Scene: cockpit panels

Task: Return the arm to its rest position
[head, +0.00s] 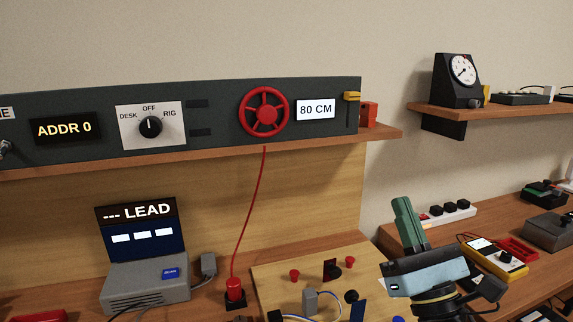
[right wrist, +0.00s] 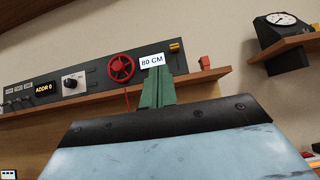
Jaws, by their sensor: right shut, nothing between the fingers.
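My right gripper (head: 404,215) is in the lower right of the head view, with green fingers pointing up. It is shut and holds nothing. It stands in front of the right side of the workbench, apart from the panel above. In the right wrist view its shut green fingers (right wrist: 157,84) point up toward the grey panel, overlapping the area just below the "80 CM" display. My left gripper is not in view.
A shelf (head: 390,131) carries the grey panel (head: 220,112) with a red wheel (head: 264,112) and a selector knob (head: 150,127). Below are a "LEAD" device (head: 145,285) and a wooden board (head: 268,280). A yellow meter (head: 492,258) lies close right of my gripper.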

